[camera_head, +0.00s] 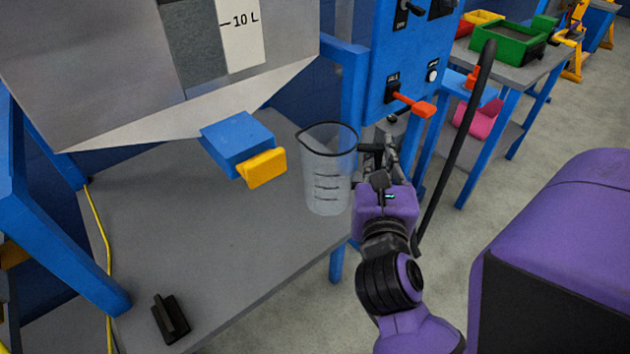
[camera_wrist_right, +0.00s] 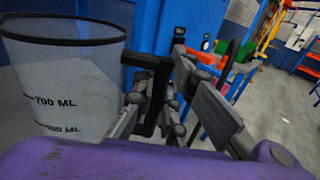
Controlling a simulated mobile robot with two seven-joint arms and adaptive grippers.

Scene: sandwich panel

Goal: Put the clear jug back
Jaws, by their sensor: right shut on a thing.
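The clear jug (camera_head: 325,180) is upright near the right edge of the grey table (camera_head: 230,235), with a dark rim and dark measuring marks. Whether its base touches the table I cannot tell. In the right wrist view the jug (camera_wrist_right: 60,85) fills the left side, with its black handle (camera_wrist_right: 152,95) between the fingers. My right gripper (camera_head: 372,160) is to the right of the jug, shut on its handle; in the wrist view the gripper (camera_wrist_right: 170,100) partly hides the handle. My left gripper is not in view.
A large grey hopper with a blue block and yellow lever (camera_head: 262,168) hangs over the table, left of the jug. A black handle-like object (camera_head: 170,318) lies at the table's front. A blue control panel (camera_head: 408,65) with a red lever and a black hose (camera_head: 455,150) stand close right.

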